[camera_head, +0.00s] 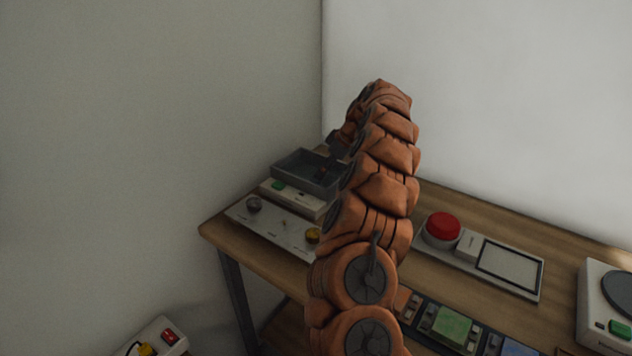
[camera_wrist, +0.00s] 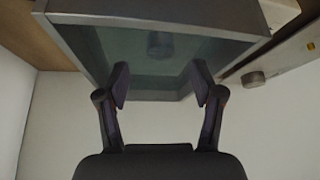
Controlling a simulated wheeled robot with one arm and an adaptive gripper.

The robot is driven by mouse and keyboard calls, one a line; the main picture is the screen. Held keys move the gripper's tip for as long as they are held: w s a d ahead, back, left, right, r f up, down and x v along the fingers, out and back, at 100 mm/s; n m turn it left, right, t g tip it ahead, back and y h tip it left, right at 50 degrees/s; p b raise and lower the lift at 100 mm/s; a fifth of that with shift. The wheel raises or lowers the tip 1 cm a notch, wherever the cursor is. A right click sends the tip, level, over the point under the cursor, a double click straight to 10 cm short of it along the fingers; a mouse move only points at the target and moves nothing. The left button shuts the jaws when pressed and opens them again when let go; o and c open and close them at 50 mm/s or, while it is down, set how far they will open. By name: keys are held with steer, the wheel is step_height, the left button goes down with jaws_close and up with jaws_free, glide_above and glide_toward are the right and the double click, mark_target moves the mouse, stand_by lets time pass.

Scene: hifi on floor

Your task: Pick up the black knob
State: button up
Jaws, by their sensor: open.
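A small dark round piece, which looks like the black knob (camera_wrist: 160,44), lies inside a grey open bin (camera_wrist: 75,20) in the wrist view. My gripper (camera_wrist: 160,85) is open and empty. Its two fingers are spread at the bin's near side, with the dark piece beyond and between them. In the head view the grey bin (camera_head: 290,177) stands at the far left of the table, and my gripper (camera_head: 338,145) is at its far right, partly hidden by my arm. Another dark grey knob (camera_head: 254,204) sits on a light panel and also shows in the wrist view (camera_wrist: 253,79).
A red button (camera_head: 442,227) stands right of my arm. Walls close in behind and left of the wooden table (camera_head: 215,229).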

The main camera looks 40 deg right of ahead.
mark_target(316, 182)
steer(key=p+x, duration=0.2)
steer(key=x, duration=0.3)
steer(key=shift+a, duration=0.1)
steer(key=c, duration=1)
